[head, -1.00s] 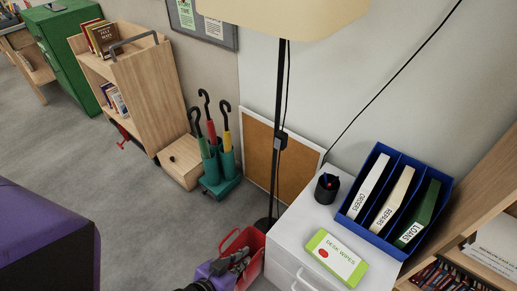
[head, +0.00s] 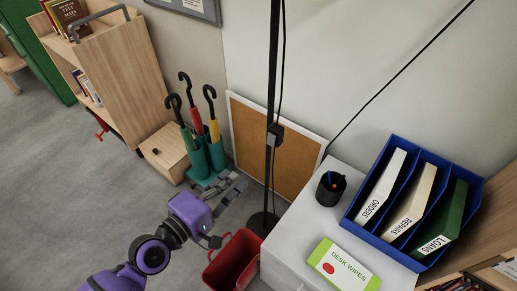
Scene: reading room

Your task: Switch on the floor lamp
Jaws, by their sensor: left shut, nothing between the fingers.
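The floor lamp shows in the head view as a thin black pole (head: 271,95) on a round dark base (head: 262,222). Its shade is out of the frame. A small dark switch box (head: 275,135) sits on the cord beside the pole, about midway up the visible part. My left gripper (head: 238,187) is shut and empty, left of the pole and lower in the picture than the switch box. My purple left arm comes in from the bottom left. My right gripper is not in view.
A red bin (head: 232,262) stands below the gripper, next to a white cabinet (head: 292,238) with desk wipes (head: 343,265), a pen cup (head: 330,187) and a blue file rack (head: 419,262). A teal umbrella stand (head: 207,160) is behind the gripper. A corkboard (head: 245,130) leans on the wall.

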